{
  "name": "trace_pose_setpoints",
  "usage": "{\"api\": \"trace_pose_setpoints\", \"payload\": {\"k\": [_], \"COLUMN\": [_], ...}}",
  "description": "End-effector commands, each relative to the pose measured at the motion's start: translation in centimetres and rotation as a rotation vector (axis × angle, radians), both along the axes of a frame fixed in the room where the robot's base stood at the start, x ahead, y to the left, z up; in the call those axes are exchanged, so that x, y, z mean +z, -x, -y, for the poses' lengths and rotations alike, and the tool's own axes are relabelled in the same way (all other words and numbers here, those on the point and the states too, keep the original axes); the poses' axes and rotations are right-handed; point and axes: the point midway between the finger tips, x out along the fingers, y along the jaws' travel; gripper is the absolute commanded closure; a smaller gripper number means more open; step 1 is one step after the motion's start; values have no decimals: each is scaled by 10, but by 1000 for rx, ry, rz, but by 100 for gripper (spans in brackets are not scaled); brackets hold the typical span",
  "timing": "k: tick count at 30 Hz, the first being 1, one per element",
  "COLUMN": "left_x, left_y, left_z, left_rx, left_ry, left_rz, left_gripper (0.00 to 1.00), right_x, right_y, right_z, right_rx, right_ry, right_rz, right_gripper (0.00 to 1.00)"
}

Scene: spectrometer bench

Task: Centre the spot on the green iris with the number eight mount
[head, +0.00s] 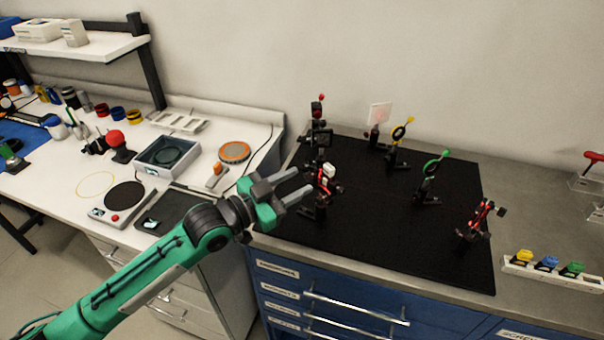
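The green iris (437,162) stands upright on a post on the black breadboard (385,235), right of its middle. No spot can be made out on it. A mount with red knobs (326,178) stands on the board's left part, and another mount with red parts (480,218) stands at the right. No number is readable on either, so I cannot tell which is number eight. My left gripper (305,181) is open and empty, its fingertips just left of the left red-knobbed mount; contact cannot be told. My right gripper is not in view.
A yellow iris (402,132) and a white card (379,113) stand at the board's back, with a dark mount (319,136) at back left. A faint red line crosses the board. A rack with coloured pieces (547,266) sits right. The board's front middle is clear.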

Motion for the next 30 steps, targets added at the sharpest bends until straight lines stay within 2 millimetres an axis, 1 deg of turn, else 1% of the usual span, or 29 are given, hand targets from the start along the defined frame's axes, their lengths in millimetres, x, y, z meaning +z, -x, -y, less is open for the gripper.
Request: {"api": "trace_pose_setpoints", "payload": {"k": [3,7,17,23,27,30], "left_x": [2,1,0,0,0,2], "left_y": [-9,-14,-16,-16,-15,-16], "left_z": [11,17,19,19,19,19], "left_rx": [1,1,1,1,1,1], "left_ry": [2,1,0,0,3,37], "left_rz": [0,1,1,0,-4,-50], "left_gripper": [62,62,62,100,100,100], "right_x": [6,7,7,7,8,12], "right_y": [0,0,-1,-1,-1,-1], "right_z": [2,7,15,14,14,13], "right_rx": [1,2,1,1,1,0], "right_ry": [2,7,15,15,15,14], "right_rz": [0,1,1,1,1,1], "right_gripper": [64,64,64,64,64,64]}}
